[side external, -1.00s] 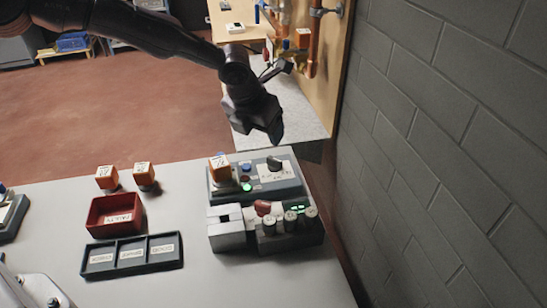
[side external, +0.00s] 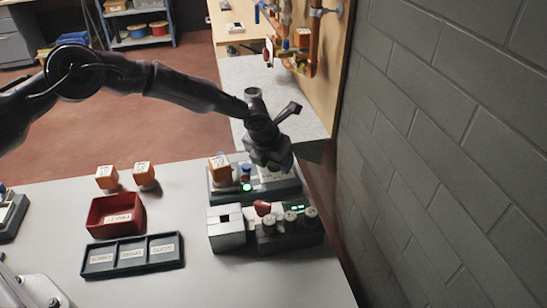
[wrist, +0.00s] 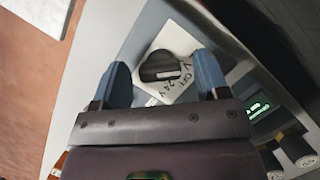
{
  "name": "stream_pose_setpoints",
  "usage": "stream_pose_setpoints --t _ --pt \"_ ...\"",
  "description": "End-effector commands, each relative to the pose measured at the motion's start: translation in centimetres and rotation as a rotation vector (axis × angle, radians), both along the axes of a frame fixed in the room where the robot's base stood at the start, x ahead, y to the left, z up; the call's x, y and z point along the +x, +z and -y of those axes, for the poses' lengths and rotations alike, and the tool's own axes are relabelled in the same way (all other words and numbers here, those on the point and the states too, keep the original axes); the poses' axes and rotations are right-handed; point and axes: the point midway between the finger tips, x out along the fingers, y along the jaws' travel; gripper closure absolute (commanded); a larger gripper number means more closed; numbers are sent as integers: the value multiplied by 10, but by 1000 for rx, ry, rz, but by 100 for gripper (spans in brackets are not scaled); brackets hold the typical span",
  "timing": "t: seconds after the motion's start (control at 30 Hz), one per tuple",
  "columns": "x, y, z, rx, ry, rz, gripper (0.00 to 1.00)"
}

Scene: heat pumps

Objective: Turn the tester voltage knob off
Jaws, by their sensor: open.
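The tester (side external: 290,191) is a dark blue-grey box at the back right of the table. Its black voltage knob (wrist: 160,65) shows in the wrist view on a white label (wrist: 182,45) marked V, OFF and 24V. In the side view the knob is hidden by my gripper (side external: 271,164), which is low over the tester's right part. In the wrist view my open gripper (wrist: 162,75) has one blue finger on each side of the knob, with gaps between them. I cannot tell how far above the knob the fingertips are.
An orange block (side external: 218,167) stands on the tester's left part, beside a blue button and a lit green light. A second unit (side external: 290,235) with round posts and a red part sits in front. A red bin (side external: 116,215) and black tray (side external: 132,255) lie left. A wall rises right.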

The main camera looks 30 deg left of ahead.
Motion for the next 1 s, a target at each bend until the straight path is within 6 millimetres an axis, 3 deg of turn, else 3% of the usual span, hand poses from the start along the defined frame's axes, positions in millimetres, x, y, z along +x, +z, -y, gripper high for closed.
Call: stream_pose_setpoints --t 0.1,0.13,0.33,0.67,1.0 --pt "0 0 0 0 0 0 32" --pt "0 0 0 0 0 0 36" --pt "0 0 0 0 0 0 81" --pt "0 1 -1 -1 -37 0 81" --pt "0 1 -2 -4 -255 -1 81"
